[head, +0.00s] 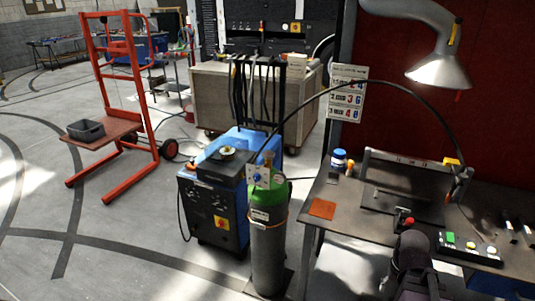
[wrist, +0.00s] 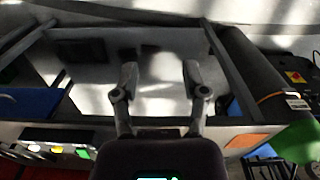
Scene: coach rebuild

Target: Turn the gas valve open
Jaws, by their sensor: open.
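The gas cylinder (head: 268,245) is grey with a green shoulder and stands upright left of the workbench in the head view. Its brass valve (head: 267,159) is at the top, beside a pale plate with small blue parts; the handle's position is too small to tell. The wrist view shows the grey cylinder body (wrist: 252,70) and green shoulder (wrist: 302,140) at the right; the valve is not visible there. My gripper (wrist: 160,78) is open and empty, its fingers apart from the cylinder. In the head view my dark arm is at the lower right, in front of the bench.
A blue welding machine (head: 218,190) stands left of the cylinder. A black hose arches to the workbench (head: 345,228), which holds an orange sheet (head: 322,208), a button box (head: 468,249) and a lamp overhead (head: 438,70). A red lift trolley (head: 120,95) stands on open floor at left.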

